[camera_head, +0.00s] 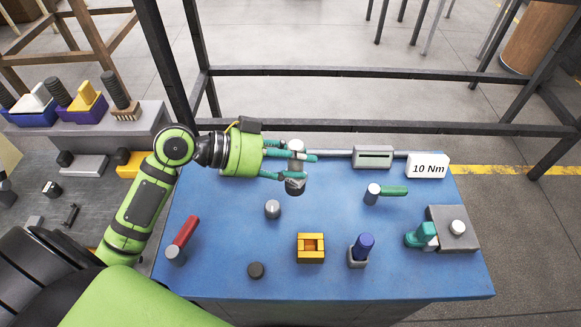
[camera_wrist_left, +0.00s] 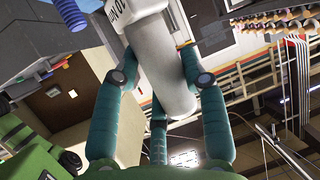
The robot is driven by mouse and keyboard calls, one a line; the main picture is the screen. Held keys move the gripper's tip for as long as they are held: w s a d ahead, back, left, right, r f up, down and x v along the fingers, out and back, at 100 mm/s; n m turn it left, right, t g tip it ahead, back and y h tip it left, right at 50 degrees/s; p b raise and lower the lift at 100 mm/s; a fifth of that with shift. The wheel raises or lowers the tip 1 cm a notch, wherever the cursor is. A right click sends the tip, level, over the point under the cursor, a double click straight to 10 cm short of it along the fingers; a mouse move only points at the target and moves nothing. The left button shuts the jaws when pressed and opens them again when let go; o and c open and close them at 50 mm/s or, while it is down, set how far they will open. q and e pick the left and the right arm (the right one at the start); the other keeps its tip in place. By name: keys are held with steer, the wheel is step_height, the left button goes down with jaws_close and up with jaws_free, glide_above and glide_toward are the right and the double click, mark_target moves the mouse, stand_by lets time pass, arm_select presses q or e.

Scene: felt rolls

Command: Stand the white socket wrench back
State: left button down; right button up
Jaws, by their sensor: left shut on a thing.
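My left gripper (camera_head: 296,165) is shut on a pale cylindrical thing (camera_head: 295,147), which looks like the white socket wrench, with a darker grey round end below the fingers. It is held roughly upright above the back of the blue table (camera_head: 225,270). In the left wrist view, the gripper's teal fingers (camera_wrist_left: 160,95) close around a white-grey cylinder (camera_wrist_left: 160,65). A yellow holder with an open middle (camera_head: 311,248) stands at the front middle, empty. My right gripper is not in view.
A blue-handled tool (camera_head: 364,243) stands in a grey holder. A red-handled tool (camera_head: 186,231) lies left, a green-handled one (camera_head: 393,190) right. A grey block (camera_head: 457,238) and teal piece (camera_head: 424,232) are at far right. A rod with a 10 Nm sign (camera_head: 428,167) lies behind.

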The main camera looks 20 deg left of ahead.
arm_select(q)
steer(key=w+d+f+p, duration=0.3)
steer(key=w+f, duration=0.1)
steer(key=w, duration=0.4)
steer(key=shift+f+t, duration=0.3)
steer(key=shift+f, duration=0.1)
steer(key=shift+d, duration=0.15)
step_height(320, 180, down, 6)
steer(key=b, duration=0.7)
steer(key=shift+f+b, duration=0.5)
steer(key=shift+f, duration=0.1)
steer(key=c, duration=0.6)
jaws_free()
